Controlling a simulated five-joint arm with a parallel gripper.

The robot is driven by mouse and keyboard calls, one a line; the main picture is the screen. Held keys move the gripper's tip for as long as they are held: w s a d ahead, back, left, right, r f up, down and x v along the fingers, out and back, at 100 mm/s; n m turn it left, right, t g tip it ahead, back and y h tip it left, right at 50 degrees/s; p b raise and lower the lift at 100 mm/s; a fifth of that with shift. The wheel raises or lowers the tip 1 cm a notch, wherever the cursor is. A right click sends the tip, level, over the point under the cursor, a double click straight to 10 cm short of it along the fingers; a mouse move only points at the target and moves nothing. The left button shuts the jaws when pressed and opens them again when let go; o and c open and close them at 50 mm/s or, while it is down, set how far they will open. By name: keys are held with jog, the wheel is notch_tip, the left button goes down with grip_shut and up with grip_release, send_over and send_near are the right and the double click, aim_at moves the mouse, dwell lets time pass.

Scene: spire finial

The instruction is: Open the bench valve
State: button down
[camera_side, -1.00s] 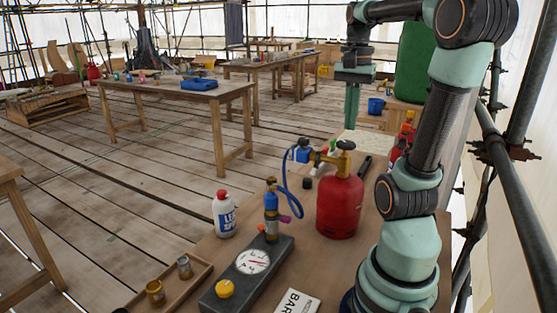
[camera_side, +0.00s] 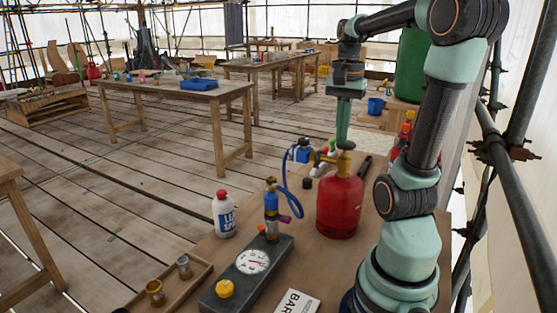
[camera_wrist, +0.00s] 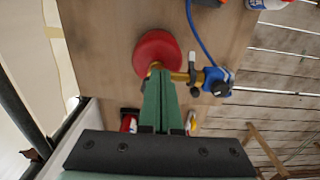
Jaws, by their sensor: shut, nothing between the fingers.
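A red gas cylinder (camera_side: 340,207) stands upright on the bench, with a brass valve (camera_side: 345,147) on top. A brass fitting leads left from it to a blue part (camera_side: 301,152) with a blue hose. In the wrist view the cylinder (camera_wrist: 156,50) and the blue part (camera_wrist: 217,82) show from above. My gripper (camera_side: 342,138) points down with its teal fingers together and empty. In the side view its tips appear just above the brass valve; contact cannot be told. In the wrist view the fingers (camera_wrist: 158,75) overlap the cylinder's top and hide part of the valve.

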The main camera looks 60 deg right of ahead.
jog(key=shift+f, duration=1.3)
jog(key=shift+d, duration=0.35)
jog(key=shift+s, duration=0.15)
notch_tip(320, 180, up, 6)
jog(key=shift+a, duration=0.45)
dwell(0.5)
